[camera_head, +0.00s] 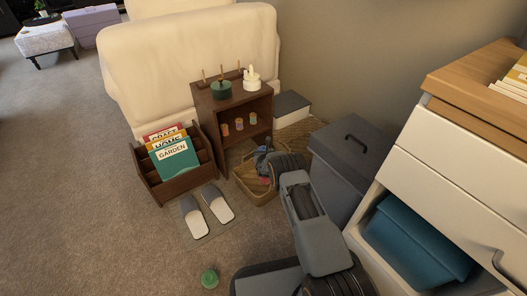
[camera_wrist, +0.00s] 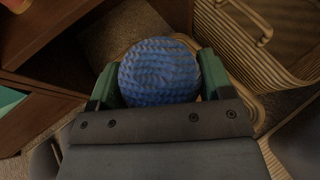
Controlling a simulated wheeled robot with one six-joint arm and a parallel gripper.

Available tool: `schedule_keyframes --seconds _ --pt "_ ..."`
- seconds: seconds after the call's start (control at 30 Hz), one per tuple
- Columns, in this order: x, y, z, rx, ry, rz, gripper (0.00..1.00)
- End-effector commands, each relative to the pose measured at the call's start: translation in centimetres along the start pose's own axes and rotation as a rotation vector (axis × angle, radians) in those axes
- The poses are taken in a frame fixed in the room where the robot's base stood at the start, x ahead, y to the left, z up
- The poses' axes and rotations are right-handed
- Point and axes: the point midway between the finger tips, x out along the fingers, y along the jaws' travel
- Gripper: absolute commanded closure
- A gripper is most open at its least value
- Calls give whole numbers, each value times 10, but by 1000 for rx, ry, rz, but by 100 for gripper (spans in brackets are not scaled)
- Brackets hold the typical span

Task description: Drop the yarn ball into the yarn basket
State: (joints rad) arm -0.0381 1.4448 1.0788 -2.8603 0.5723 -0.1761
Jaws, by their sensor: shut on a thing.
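My gripper (camera_wrist: 160,88) is shut on a blue yarn ball (camera_wrist: 158,70), which sits between its two green-lined fingers in the wrist view. In the head view my gripper (camera_head: 264,163) is low beside the dark shelf, over or just above a small woven basket (camera_head: 243,187). Something reddish shows inside that basket. In the wrist view a woven rim (camera_wrist: 236,82) shows behind and below the ball, partly hidden by my gripper. The exact height of the ball over the basket cannot be told.
A dark wood shelf (camera_head: 203,101) stands close behind the basket, with a magazine rack (camera_head: 148,183) and slippers (camera_head: 192,216) to the left. A grey bin (camera_head: 342,150) and white drawers (camera_head: 447,160) stand right. A larger wicker basket (camera_wrist: 285,50) is beside. A green object (camera_head: 209,279) lies on the carpet.

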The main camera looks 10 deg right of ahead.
Motion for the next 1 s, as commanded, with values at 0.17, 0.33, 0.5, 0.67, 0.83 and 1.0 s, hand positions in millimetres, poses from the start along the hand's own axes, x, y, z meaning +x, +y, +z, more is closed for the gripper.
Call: schedule_keyframes --seconds 0.17,0.33,0.5,0.67,0.83,1.0 --pt "3 0 -7 0 -2 0 50" --pt "4 0 -8 0 -2 0 50" --pt "3 0 -8 0 -2 0 26" --pt "3 0 -8 0 -1 0 10" --pt "3 0 -8 0 -1 0 0" --pt "3 0 -8 0 0 0 0"
